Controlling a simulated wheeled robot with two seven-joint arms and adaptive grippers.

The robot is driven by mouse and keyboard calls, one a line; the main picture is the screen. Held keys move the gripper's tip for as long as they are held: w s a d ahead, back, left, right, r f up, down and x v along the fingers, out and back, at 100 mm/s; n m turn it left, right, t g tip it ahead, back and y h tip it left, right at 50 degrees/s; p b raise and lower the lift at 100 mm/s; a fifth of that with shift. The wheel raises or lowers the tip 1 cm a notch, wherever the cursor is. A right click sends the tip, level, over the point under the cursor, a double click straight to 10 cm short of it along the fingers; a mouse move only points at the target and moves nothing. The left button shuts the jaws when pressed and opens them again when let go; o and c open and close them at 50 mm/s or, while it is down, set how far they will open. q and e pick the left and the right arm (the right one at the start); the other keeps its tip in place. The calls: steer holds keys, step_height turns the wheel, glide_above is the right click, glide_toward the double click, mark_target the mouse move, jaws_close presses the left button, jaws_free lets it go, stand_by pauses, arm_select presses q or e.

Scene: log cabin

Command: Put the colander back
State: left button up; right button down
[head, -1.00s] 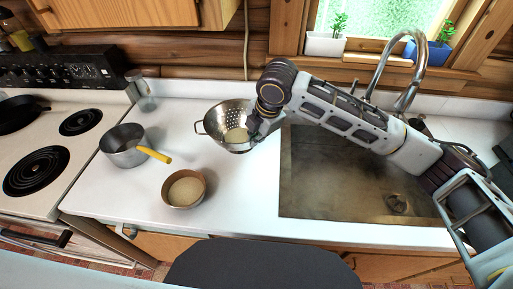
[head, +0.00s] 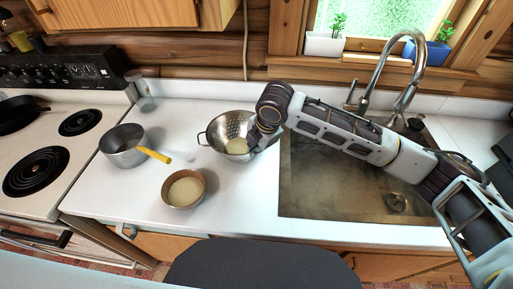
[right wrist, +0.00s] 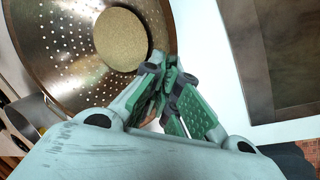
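The colander (head: 231,124) is a metal bowl with holes and a loop handle on its left. It is over or on the white counter left of the sink, tilted slightly; I cannot tell whether it touches the counter. A beige round patch lies at its bottom. My right gripper (head: 257,139) is at its right rim. In the right wrist view, the colander (right wrist: 62,62) fills the upper left, and the gripper's fingertips (right wrist: 170,68) close together at its rim, partly hiding the grip. My left gripper is not in view.
A brown bowl (head: 200,194) with beige contents stands in front of the colander. A saucepan (head: 121,154) with a yellow handle stands to the left, beside the stove (head: 62,150). The sink (head: 335,190) is to the right.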

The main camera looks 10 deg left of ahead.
steer(key=c, duration=1.6)
jaws_free()
steer(key=shift+f, duration=0.1)
steer(key=shift+c, duration=0.2)
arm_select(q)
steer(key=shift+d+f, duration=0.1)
arm_select(e)
steer(key=v, duration=1.2)
